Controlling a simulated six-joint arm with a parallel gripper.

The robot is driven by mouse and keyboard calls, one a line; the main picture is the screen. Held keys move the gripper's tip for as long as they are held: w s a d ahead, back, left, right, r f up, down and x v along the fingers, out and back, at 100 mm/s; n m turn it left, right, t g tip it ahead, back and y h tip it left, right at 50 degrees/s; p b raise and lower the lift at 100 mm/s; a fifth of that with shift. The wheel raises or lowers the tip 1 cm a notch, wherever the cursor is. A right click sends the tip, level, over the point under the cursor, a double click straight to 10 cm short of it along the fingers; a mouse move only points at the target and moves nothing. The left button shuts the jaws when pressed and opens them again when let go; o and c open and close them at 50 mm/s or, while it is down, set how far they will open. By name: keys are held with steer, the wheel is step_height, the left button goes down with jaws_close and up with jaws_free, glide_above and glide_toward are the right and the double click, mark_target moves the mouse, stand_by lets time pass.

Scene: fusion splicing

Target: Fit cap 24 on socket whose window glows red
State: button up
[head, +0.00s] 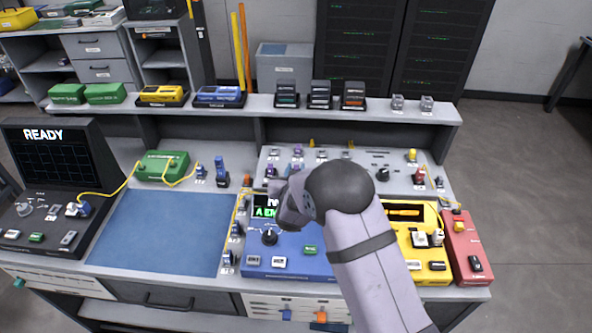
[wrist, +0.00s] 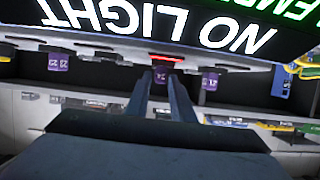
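My gripper (wrist: 161,76) shows in the wrist view as two parted dark fingers. In the head view my arm hides its tips, in front of the blue device. A purple cap (wrist: 160,74) shows in the gap between the fingertips; I see no clear contact, and its number is unreadable. A red glowing window (wrist: 166,58) sits right by that cap. One purple cap (wrist: 58,62) stands to its left and another (wrist: 209,82) to its right, with small numbers. I cannot tell which is cap 24. The head view shows small purple caps (head: 297,166) on the rear panel.
The blue device (head: 290,264) has a screen (wrist: 185,27) reading NO LIGHT, upside down in the wrist view. A yellow device (head: 425,268) and a red device (head: 461,240) stand to the right. The blue mat (head: 165,232) is clear. A shelf (head: 250,106) with boxes runs behind.

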steer(key=shift+o, duration=0.6)
steer(key=shift+s, duration=0.1)
steer(key=shift+b+v, duration=0.95)
steer(key=shift+v, duration=2.65)
